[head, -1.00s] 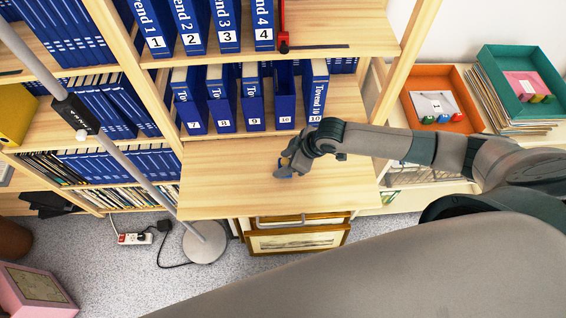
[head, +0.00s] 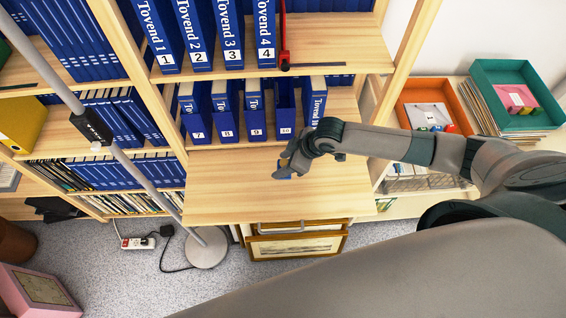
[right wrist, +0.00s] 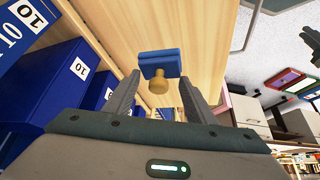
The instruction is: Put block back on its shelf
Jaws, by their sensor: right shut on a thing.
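My right gripper (head: 284,168) is over the light wood board (head: 225,200) that juts out below the binders. In the right wrist view, a blue block (right wrist: 159,63) with a yellowish round knob (right wrist: 159,84) is between the two fingers of this gripper (right wrist: 160,90). The gripper is shut on the block's knob. The board lies behind the block in that view; I cannot tell whether they touch. In the head view only a small blue bit of the block (head: 285,177) shows under the fingers.
Blue binders numbered 7 to 10 (head: 225,110) stand on the shelf behind the board, and binders 1 to 4 (head: 228,35) above. A grey lamp pole (head: 150,185) stands at left. Framed prints (head: 297,243) are below the board. An orange tray (head: 460,110) is at right.

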